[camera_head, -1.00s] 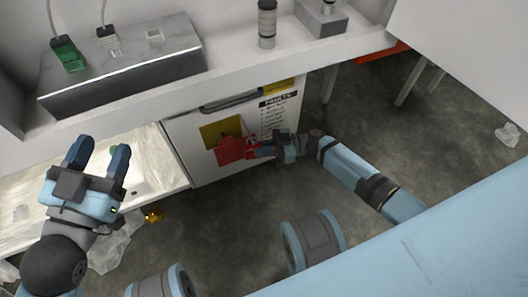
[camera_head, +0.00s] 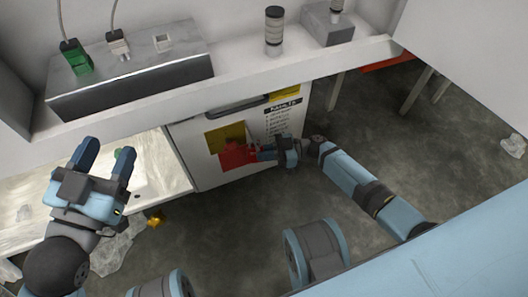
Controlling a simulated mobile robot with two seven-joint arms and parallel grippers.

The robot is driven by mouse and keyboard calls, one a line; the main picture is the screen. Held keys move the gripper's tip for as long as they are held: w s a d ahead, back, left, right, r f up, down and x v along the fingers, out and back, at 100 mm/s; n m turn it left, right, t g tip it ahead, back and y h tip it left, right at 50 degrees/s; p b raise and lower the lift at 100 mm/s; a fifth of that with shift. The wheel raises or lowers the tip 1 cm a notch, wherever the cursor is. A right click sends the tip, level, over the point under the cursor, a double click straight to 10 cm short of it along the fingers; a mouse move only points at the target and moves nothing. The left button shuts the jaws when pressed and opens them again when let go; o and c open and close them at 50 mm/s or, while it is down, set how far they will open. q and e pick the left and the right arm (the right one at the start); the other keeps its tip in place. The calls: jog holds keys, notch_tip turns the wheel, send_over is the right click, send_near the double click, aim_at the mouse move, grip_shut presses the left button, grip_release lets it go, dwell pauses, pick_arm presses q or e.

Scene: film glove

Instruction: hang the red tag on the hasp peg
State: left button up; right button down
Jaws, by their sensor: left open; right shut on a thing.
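The red tag (camera_head: 236,156) is against the front of the white cabinet (camera_head: 205,168), partly over a yellow square (camera_head: 222,135). My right gripper (camera_head: 262,152) is shut on the tag's right side; the fingertips are small and partly merge with the red. I cannot make out the hasp peg, so I cannot tell whether the tag is on it. My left gripper (camera_head: 106,158) is open and empty, above the pale worktop at the left.
A shelf (camera_head: 235,84) runs above the cabinet. It bears a grey block (camera_head: 130,85) with a green plug (camera_head: 76,58) and a white plug, a ringed cylinder (camera_head: 273,30) and a grey box (camera_head: 322,24). A "FAULTS" list (camera_head: 283,118) is right of the tag. Floor lies open at right.

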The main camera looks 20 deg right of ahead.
jog(key=c, duration=1.2)
grip_release()
jog(key=shift+o, duration=0.2)
pick_arm(q)
jog(key=shift+a+f, duration=0.1)
jog(key=shift+s+d+f+n+g+p, duration=0.15)
jog(key=shift+s+d+n+g+p, duration=0.35)
jog(key=shift+n+p, duration=0.55)
pick_arm(e)
jog(key=v, duration=1.4)
pick_arm(q)
jog(key=shift+a+m+y, duration=0.15)
jog(key=shift+m+y, duration=0.1)
jog(key=shift+y, duration=0.05)
pick_arm(e)
jog(key=shift+s+a, duration=0.1)
